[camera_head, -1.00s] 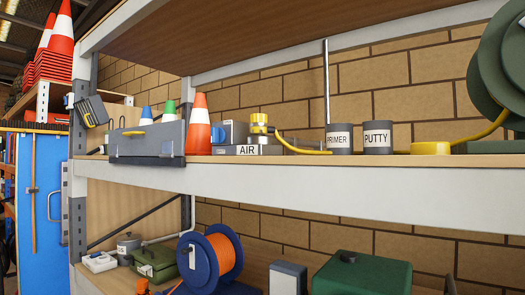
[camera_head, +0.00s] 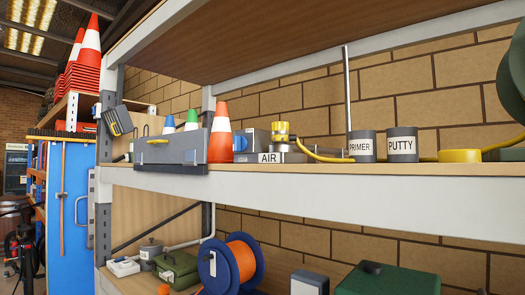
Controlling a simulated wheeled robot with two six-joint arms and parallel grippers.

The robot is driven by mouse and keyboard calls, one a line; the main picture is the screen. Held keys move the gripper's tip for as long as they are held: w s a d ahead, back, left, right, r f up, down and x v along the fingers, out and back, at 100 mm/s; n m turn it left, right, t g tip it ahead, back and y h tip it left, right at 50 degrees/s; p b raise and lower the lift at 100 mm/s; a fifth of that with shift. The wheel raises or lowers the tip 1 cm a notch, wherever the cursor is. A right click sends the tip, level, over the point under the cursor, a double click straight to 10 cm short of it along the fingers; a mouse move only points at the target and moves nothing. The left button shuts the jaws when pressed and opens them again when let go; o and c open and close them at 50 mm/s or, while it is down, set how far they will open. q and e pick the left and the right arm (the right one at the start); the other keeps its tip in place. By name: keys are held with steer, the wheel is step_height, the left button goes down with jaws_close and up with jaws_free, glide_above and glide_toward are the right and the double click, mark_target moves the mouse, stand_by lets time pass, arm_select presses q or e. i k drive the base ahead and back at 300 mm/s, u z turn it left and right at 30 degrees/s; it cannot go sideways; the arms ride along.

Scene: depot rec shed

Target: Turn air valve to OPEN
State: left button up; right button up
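The air valve (camera_head: 281,133) is a yellow and metal fitting at the back of the middle shelf. It stands by a grey block with an AIR label (camera_head: 270,158). A yellow hose (camera_head: 322,157) runs from it to the right, behind the cans. The valve's handle position is too small to tell. An orange and white cone (camera_head: 221,133) stands just left of the AIR block.
PRIMER (camera_head: 362,147) and PUTTY (camera_head: 403,145) cans stand right of the valve. A grey toolbox (camera_head: 165,151) is at the shelf's left end. The white shelf edge (camera_head: 300,184) runs across the front. A cable reel (camera_head: 232,264) and a green case (camera_head: 385,280) sit below.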

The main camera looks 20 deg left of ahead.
mark_target(241, 143)
steer(key=z, duration=0.05)
steer(key=k, duration=0.6)
steer(key=u, duration=0.85)
steer(key=i, duration=0.9)
steer(key=u, duration=0.1)
